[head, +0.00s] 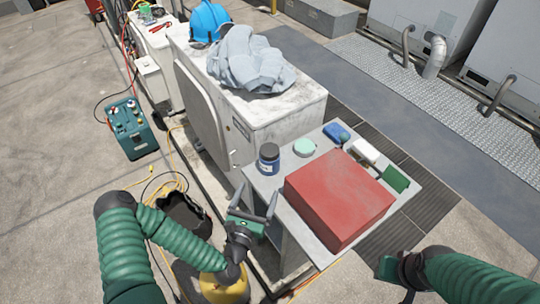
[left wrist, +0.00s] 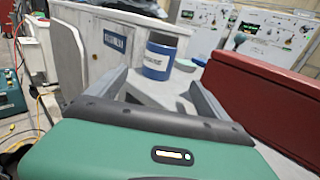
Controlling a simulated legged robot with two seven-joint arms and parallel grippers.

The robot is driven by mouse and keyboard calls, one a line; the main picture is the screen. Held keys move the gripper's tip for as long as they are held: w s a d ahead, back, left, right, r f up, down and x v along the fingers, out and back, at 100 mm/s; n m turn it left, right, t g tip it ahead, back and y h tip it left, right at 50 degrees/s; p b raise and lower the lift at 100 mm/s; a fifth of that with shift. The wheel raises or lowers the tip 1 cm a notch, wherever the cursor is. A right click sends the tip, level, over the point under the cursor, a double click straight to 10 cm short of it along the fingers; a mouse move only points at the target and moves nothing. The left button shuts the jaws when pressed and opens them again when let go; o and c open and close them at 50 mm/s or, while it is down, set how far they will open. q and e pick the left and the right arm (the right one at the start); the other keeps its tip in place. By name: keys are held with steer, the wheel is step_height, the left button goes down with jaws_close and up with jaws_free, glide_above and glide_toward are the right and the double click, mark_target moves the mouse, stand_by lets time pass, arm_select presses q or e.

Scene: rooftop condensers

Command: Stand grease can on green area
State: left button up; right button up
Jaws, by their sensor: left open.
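The grease can (head: 268,158), blue with a dark lid and a pale label, stands upright at the left edge of a grey worktop (head: 320,247). In the left wrist view the can (left wrist: 160,55) is ahead, between the finger lines and beyond the tips. A flat green patch (head: 395,178) lies at the worktop's right edge. My right gripper (head: 388,268) is low at right, its fingers not distinguishable.
A large red box (head: 338,198) fills much of the worktop between can and green patch. A pale green round item (head: 304,147), a blue item (head: 336,132) and a white item (head: 363,150) stand behind it. A condenser (head: 285,118) with grey cloth (head: 250,62) adjoins the worktop.

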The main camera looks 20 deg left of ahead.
mark_target(266, 166)
arm_select(q)
steer(key=w, duration=0.3)
steer(key=w+r+p, duration=0.1)
steer(key=w, duration=0.1)
steer(key=shift+w+a, duration=0.25)
steer(key=shift+a, duration=0.05)
steer(key=w, duration=0.2)
steer(key=w+p, duration=0.1)
steer(key=w, duration=0.3)
steer(key=shift+w+d+r, duration=0.1)
steer(key=shift+w+d, duration=0.1)
steer(key=shift+d, duration=0.05)
steer(key=shift+w+a, duration=0.1)
steer(key=shift+w, duration=0.25)
steer(key=shift+a, duration=0.1)
arm_select(e)
steer(key=v, duration=0.3)
steer(key=shift+s+a+r, duration=0.15)
arm_select(q)
steer(key=c, duration=1.8)
steer(key=shift+w, duration=0.1)
jaws_close()
